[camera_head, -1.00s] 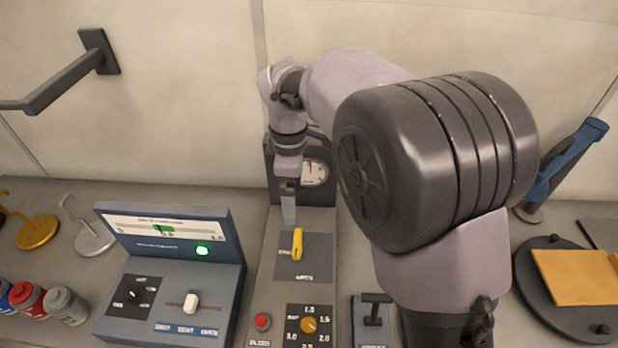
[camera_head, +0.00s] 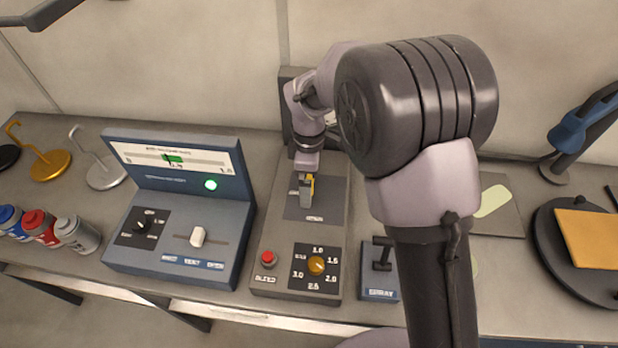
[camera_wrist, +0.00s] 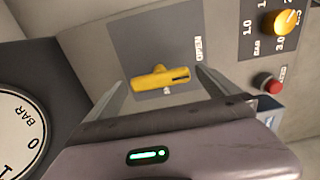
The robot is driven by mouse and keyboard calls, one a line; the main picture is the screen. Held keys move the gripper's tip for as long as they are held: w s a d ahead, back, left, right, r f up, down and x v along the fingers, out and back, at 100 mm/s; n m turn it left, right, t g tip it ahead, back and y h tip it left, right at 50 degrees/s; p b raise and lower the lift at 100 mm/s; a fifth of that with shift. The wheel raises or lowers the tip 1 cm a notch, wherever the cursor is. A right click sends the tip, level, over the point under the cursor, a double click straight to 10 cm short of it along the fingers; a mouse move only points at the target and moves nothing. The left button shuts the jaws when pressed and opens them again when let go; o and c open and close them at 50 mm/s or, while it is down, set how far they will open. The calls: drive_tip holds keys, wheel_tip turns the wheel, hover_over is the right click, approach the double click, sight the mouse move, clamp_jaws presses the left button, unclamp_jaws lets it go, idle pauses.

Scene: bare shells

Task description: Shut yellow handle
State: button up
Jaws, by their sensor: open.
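The yellow handle (camera_wrist: 160,77) sits on a dark square plate on the grey console. In the wrist view it lies between the two fingers of my gripper (camera_wrist: 160,95), which are open and apart from it on both sides. A label reading OPEN is beside the plate's edge, and another label is partly hidden by the handle. In the head view the handle (camera_head: 308,187) is partly covered by my gripper (camera_head: 302,190), which reaches down over it.
A red button (camera_head: 268,258) and an orange dial (camera_head: 316,265) sit nearer on the console. A blue-grey panel (camera_head: 182,240) with a green light stands to the left. A small spray lever (camera_head: 382,255) is to the right. A round gauge (camera_wrist: 20,135) shows in the wrist view.

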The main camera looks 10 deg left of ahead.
drive_tip(key=c, duration=1.3)
drive_tip(key=m+p, duration=0.1)
drive_tip(key=m, duration=0.3)
drive_tip(key=shift+r, duration=0.1)
drive_tip(key=m, duration=0.5)
drive_tip(key=shift+w, duration=0.1)
drive_tip(key=m, duration=0.4)
drive_tip(key=shift+m, duration=0.4)
drive_tip(key=shift+m+b, duration=0.4)
drive_tip(key=shift+m, duration=1.8)
